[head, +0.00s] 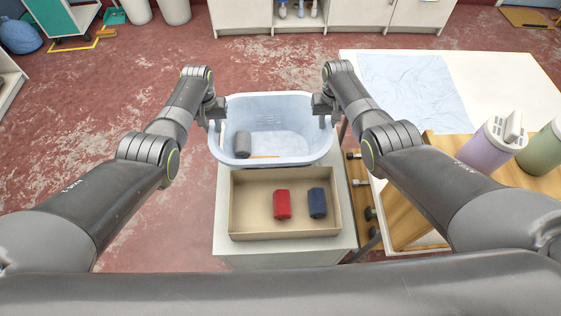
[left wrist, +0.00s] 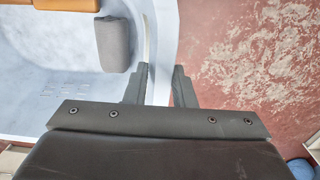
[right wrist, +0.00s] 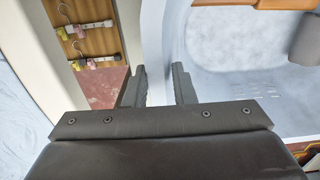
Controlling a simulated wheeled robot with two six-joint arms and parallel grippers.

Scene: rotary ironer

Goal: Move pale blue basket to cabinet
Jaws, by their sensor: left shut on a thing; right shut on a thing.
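The pale blue basket (head: 280,116) is held between my two grippers, above or at the far end of a small white cabinet (head: 228,262); I cannot tell whether it touches the cabinet. A grey roll (head: 243,145) and a thin orange-brown item (head: 264,157) lie inside it. My left gripper (head: 216,112) is shut on the basket's left rim, and the rim shows between its fingers in the left wrist view (left wrist: 158,88). My right gripper (head: 325,108) is shut on the right rim, which shows between its fingers in the right wrist view (right wrist: 158,88).
A cardboard tray (head: 236,205) with a red roll (head: 282,205) and a navy roll (head: 317,203) sits on the cabinet in front of the basket. A white table (head: 500,85) with a pale blue cloth (head: 412,90) stands at right. White cupboards (head: 345,17) stand at the back.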

